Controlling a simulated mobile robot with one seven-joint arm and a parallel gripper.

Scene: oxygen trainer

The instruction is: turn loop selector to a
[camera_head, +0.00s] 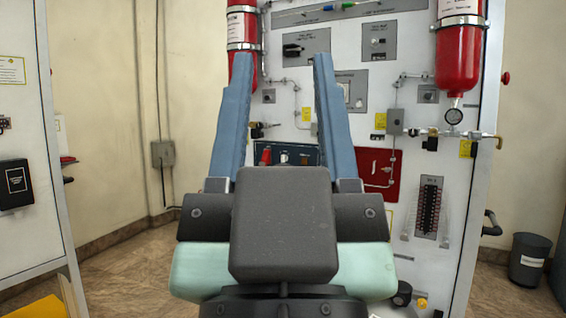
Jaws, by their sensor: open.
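My gripper (282,60) fills the middle of the view, with its two long blue fingers spread wide and nothing between them. It points toward the white trainer panel (415,65), and I see no contact with it. I cannot tell for sure which control is the loop selector, as the labels are too small to read. A dark handle on a grey plate (293,50) shows between the fingertips. A plate with a pale square part (346,88) is partly behind the right finger. A blue panel (297,152) with a red handle (266,155) is partly hidden by my gripper.
Red cylinders (460,55) hang at the panel's upper left and right. A gauge (453,116), thin pipes and a red plate (376,167) are on the right. A white cabinet (35,130) stands at left and a dark bin (529,260) at right. Floor shows between cabinet and panel.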

